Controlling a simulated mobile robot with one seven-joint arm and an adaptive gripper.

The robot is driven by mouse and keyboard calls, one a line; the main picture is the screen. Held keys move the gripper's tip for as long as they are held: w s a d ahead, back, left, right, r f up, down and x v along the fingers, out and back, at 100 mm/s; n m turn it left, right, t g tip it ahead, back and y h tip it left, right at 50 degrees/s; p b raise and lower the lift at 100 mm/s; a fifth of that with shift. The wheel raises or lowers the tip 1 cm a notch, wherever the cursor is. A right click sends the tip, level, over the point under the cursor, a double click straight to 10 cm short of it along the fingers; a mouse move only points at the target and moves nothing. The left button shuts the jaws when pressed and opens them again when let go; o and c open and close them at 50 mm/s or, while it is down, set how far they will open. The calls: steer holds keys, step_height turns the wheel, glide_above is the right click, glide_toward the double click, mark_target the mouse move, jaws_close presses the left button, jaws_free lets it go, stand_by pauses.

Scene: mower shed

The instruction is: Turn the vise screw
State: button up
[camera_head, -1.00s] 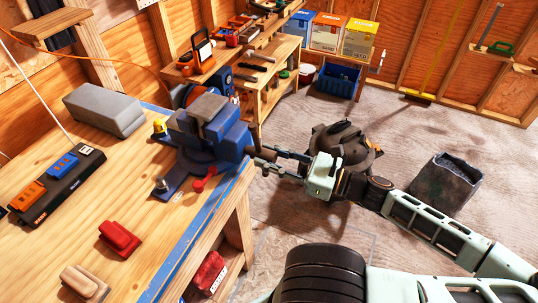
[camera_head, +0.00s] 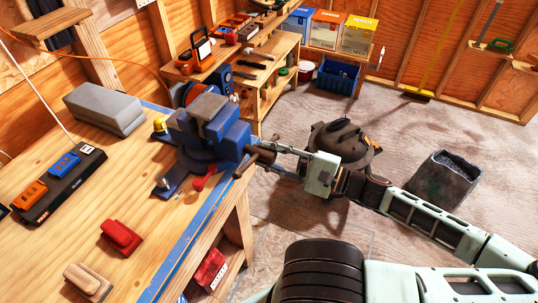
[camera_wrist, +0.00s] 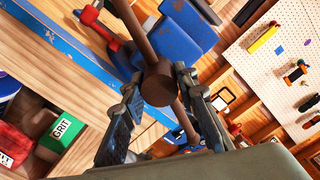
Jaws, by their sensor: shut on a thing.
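The blue bench vise (camera_head: 208,128) is fixed at the right edge of the workbench. Its brown vise screw (camera_head: 262,153) sticks out toward my gripper (camera_head: 279,159). In the wrist view the round end of the vise screw (camera_wrist: 158,84) faces me, with its bar running from upper left to lower right. The fingers of my gripper (camera_wrist: 158,92) stand on either side of that end and are shut on the screw. Whether they press on the round end, the bar or both is hard to tell. The vise body (camera_wrist: 184,30) shows behind it.
The wooden workbench (camera_head: 150,190) holds a grey block (camera_head: 104,108), a red-handled block (camera_head: 121,236) and a black tray (camera_head: 60,182). A dark round object (camera_head: 340,145) and a dark open bin (camera_head: 446,182) stand on the floor near my arm. Open floor lies beyond.

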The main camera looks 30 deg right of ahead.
steer(key=n+b, duration=0.1)
steer(key=n, duration=0.3)
steer(key=shift+n, duration=0.3)
steer(key=n+b, duration=0.1)
steer(key=n, duration=0.2)
steer(key=shift+n, duration=0.4)
steer(key=n+b, duration=0.2)
steer(key=n, duration=0.1)
steer(key=shift+n, duration=0.3)
steer(key=n+b, duration=0.2)
steer(key=n, duration=0.1)
steer(key=shift+n, duration=0.3)
steer(key=n+b, duration=0.5)
steer(key=n, duration=0.1)
steer(key=shift+a+f, duration=0.1)
steer(key=n+b, duration=0.3)
steer(key=n, duration=0.1)
steer(key=shift+n+b, duration=1.4)
steer(key=shift+b, duration=0.05)
steer(key=shift+r+n, duration=0.2)
steer(key=shift+n, duration=0.1)
